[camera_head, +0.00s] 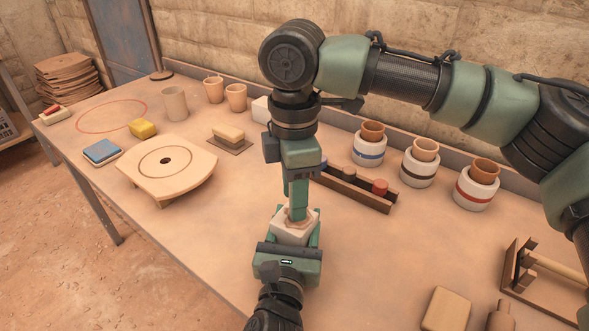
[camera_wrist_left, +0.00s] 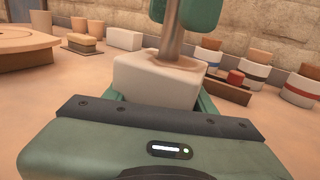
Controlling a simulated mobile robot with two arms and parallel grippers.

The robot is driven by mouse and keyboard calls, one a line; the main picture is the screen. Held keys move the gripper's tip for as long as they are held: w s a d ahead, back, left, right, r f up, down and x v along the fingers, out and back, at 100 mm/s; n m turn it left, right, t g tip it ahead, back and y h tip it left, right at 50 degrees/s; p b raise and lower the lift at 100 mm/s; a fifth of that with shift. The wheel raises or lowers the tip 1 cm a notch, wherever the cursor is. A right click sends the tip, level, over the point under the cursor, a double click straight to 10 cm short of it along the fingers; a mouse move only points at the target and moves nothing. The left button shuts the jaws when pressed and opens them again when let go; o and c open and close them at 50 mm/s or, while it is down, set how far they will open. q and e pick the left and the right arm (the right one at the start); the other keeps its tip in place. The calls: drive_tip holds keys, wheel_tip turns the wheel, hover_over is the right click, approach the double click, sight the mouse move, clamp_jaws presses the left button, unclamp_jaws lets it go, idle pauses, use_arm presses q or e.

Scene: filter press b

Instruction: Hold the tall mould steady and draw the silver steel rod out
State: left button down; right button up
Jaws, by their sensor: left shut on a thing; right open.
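The tall mould (camera_head: 291,236) is a pale block standing on the table in the middle of the head view; it also shows in the left wrist view (camera_wrist_left: 152,82). My left gripper (camera_head: 297,230) is shut on the mould from the near side, a finger on each side. The silver steel rod (camera_wrist_left: 173,42) stands upright out of the mould's top in the left wrist view. My right gripper (camera_head: 297,210) points straight down over the mould, open, with its fingers around the rod's upper part. The rod's top is hidden behind the right gripper, and its lower end is inside the mould.
A dark wooden rack (camera_head: 352,188) stands close right of the right gripper. Banded white pots (camera_head: 418,168) line the back. A wooden stand (camera_head: 545,285) is right.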

drive_tip(key=shift+f, duration=0.95)
clamp_jaws()
drive_tip(key=shift+r, duration=0.15)
drive_tip(key=shift+r, duration=4.15)
